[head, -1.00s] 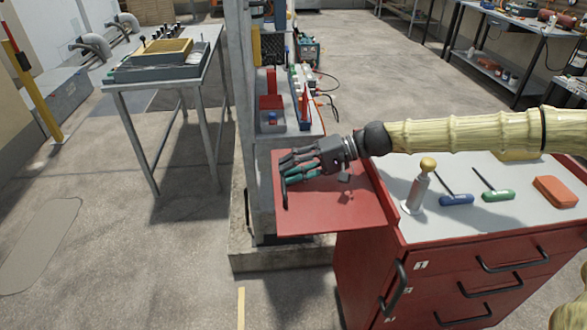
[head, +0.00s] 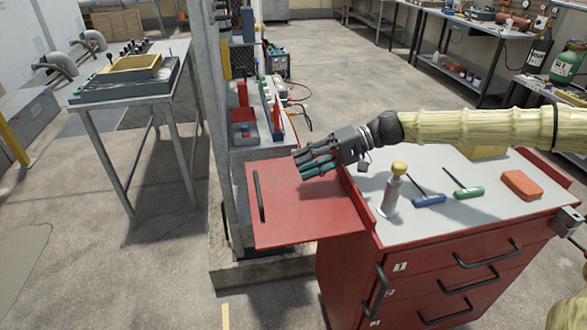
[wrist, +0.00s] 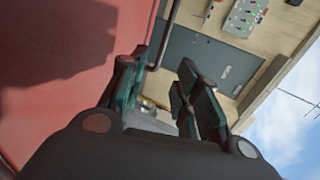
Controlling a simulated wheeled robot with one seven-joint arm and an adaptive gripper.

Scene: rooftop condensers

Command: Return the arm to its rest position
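My gripper (head: 302,164) hangs over the far right part of a red panel (head: 300,220), with my arm reaching in from the right. The black bar handle (head: 259,196) on the panel's left side is apart from the fingers. In the wrist view my gripper (wrist: 160,88) shows its teal-padded fingers spread with a gap between them and nothing held. The red panel (wrist: 60,110) fills the left of that view, and its dark handle (wrist: 165,35) shows beyond the fingers.
A red drawer cabinet (head: 430,280) stands right of the panel, with a grey cylinder (head: 391,195), blue tool (head: 429,199), green tool (head: 468,192) and orange block (head: 521,185) on top. A grey post (head: 205,110) stands left. A metal table (head: 110,100) is farther left. Floor lies open at lower left.

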